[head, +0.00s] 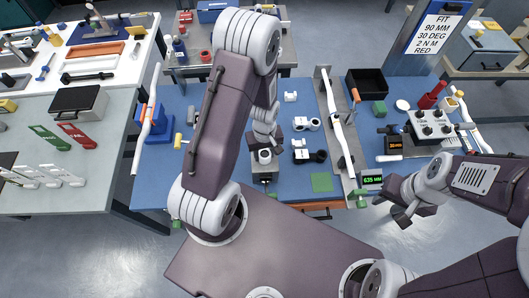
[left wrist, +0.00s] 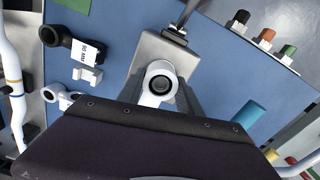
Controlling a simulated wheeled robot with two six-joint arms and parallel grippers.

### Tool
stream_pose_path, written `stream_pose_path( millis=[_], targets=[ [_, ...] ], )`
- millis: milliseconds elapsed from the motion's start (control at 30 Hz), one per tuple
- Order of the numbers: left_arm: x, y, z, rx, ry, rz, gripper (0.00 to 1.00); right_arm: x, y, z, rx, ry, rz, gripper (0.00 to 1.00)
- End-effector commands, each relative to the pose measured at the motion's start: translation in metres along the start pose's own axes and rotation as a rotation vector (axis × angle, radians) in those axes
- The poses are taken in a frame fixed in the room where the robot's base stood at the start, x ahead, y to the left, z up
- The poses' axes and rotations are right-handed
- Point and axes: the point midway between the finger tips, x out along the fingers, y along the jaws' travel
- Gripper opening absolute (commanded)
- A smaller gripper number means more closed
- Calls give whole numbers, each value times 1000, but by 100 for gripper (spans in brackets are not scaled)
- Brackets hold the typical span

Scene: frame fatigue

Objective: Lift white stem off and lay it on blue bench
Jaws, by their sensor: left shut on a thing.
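The white stem (left wrist: 160,80), with a round dark-bored end, stands at a grey metal fixture (left wrist: 158,48) on the blue bench (left wrist: 215,55). My left gripper (left wrist: 161,90) is shut on it, one finger on each side. In the head view the stem (head: 264,155) shows under my left gripper (head: 264,146), above the fixture (head: 264,178). Whether the stem still touches the fixture cannot be told. My right gripper (head: 405,208) hangs at the right, off the bench's front edge; its finger gap is unclear.
A green mat (head: 321,182) lies near the front. Frames in stands (head: 337,125) flank the area. Some blue surface between is bare.

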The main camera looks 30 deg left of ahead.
Motion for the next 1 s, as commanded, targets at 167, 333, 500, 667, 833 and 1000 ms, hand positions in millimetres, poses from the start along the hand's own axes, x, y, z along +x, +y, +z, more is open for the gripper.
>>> stream_pose_path(
  millis=[167, 333, 500, 667, 833, 1000],
  targets=[
    [0, 0, 0, 0, 1, 1, 0, 0, 0, 0, 0, 0, 0, 36],
    [-4, 0, 0, 0, 1, 1, 0, -4, 0, 0, 0, 0, 0, 36],
    [-14, 0, -1, 0, 2, 1, 0, -12, 0, -1, 0, 0, 0, 36],
    [-22, 0, 0, 0, 1, 1, 0, -19, 0, -2, 0, 0, 0, 36],
    [-30, 0, 0, 0, 1, 1, 0, -26, 0, -3, 0, 0, 0, 36],
    [-38, 0, 0, 0, 0, 0, 0, -34, -1, -4, 0, 0, 0, 36]
  ],
)
